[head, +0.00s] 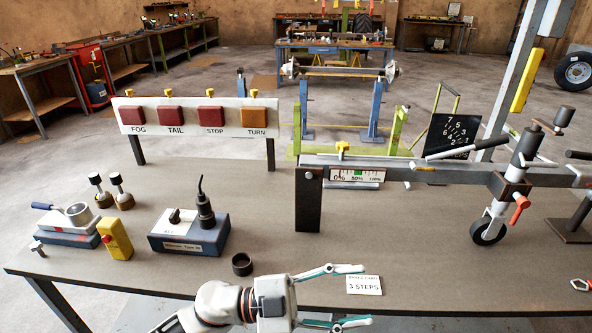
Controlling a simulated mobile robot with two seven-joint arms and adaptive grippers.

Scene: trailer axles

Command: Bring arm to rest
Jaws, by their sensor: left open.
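My left gripper (345,295) is open and empty at the table's front edge in the head view. My left arm comes in from the bottom, left of centre. A short dark ring (242,264) stands on the table behind the wrist, apart from the gripper. My right gripper is not in view.
The brown table (200,187) carries a blue-grey box (189,237), a yellow device (116,239), a lamp board (199,117) and, at right, a trailer coupling beam with jockey wheel (488,229). The table middle is mostly clear.

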